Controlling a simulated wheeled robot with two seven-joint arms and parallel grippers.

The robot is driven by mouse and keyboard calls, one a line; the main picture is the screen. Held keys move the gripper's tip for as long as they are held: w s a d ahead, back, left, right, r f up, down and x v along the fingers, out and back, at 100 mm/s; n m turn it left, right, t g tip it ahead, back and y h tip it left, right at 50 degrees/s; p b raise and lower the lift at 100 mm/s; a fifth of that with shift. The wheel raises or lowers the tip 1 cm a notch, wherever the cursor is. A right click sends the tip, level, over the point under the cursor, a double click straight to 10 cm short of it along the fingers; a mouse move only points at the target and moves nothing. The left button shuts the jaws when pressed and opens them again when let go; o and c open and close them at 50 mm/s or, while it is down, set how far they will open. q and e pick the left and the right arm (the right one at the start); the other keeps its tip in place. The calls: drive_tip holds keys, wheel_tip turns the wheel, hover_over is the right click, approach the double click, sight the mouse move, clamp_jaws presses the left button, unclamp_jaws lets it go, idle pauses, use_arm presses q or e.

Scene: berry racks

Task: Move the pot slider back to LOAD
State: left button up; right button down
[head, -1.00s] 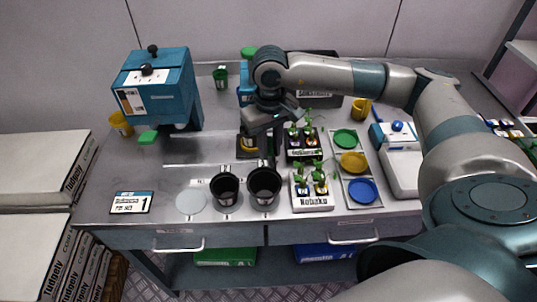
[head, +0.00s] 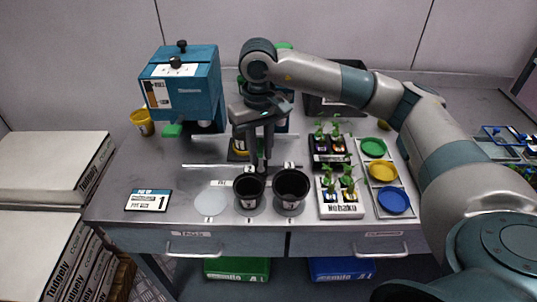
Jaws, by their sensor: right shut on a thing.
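The pot slider's rail (head: 205,166) runs left to right across the middle of the steel bench. A dark and yellow piece (head: 239,151), which looks like the slider's carriage, sits on it, partly hidden behind my right gripper. My right gripper (head: 263,165) points down at the rail, just right of that piece and behind the two black pots. It is shut on a small part at the rail, apparently the slider's handle; the fingers mostly hide it. The LOAD marking cannot be read. My left gripper is out of view.
Two black pots (head: 249,188) (head: 291,190) stand in front, beside a pale disc (head: 211,202). Seedling trays (head: 340,211) and a tray of coloured lids (head: 398,174) lie right.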

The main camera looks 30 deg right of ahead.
drive_tip(key=shift+r, duration=0.1)
drive_tip(key=c, duration=1.8)
unclamp_jaws()
drive_tip(key=shift+c, duration=0.2)
wheel_tip(320, 180, up, 17)
drive_tip(key=b, duration=0.1)
drive_tip(key=shift+r+b, duration=0.2)
drive_tip(key=shift+b, duration=0.2)
drive_tip(key=shift+s+f, duration=0.1)
drive_tip(key=shift+s, duration=0.05)
